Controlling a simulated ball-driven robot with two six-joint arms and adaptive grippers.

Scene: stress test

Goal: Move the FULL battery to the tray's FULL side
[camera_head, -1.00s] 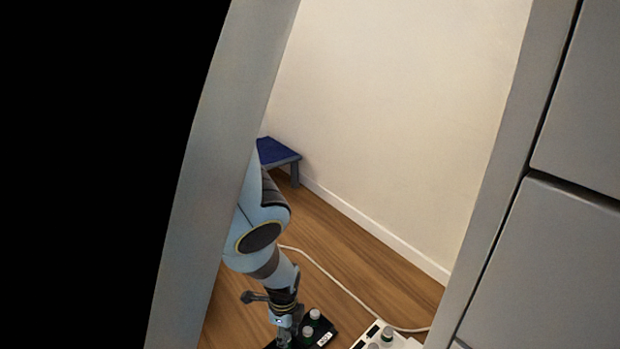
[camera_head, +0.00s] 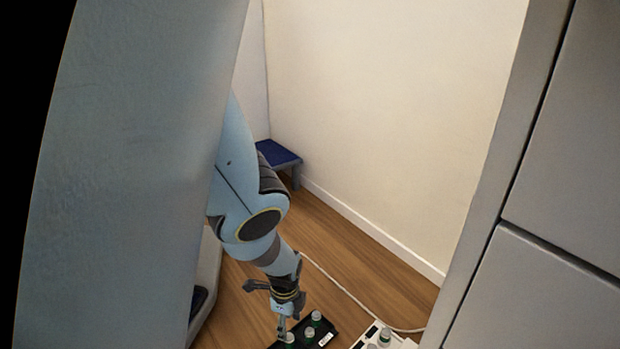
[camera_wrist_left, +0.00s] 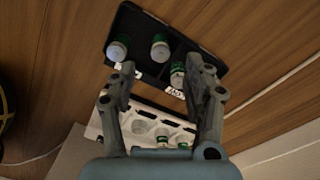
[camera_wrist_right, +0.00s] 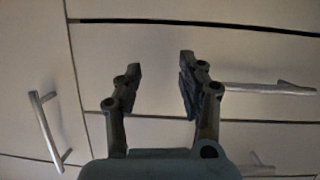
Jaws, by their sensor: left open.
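A black tray (camera_wrist_left: 200,50) lies on the floor with green, grey-topped batteries in it. In the left wrist view, one battery (camera_wrist_left: 118,48) is at its left, one (camera_wrist_left: 160,48) near the middle and one (camera_wrist_left: 177,75) at the right, beside the right finger. The tray's white labels (camera_wrist_left: 174,92) are too small to read, so I cannot tell its FULL side or which battery is FULL. My left gripper (camera_head: 282,328) is open above the tray, close over a battery (camera_head: 290,339) in the head view. My right gripper (camera_wrist_right: 160,65) is open and empty, facing drawer fronts.
A white charger-like unit (camera_wrist_left: 120,118) holding green batteries (camera_wrist_left: 186,141) stands beside the tray, with a white cable (camera_head: 350,296). A blue-topped stool (camera_head: 278,154) is by the wall. Grey cabinet fronts (camera_head: 545,270) fill the right side.

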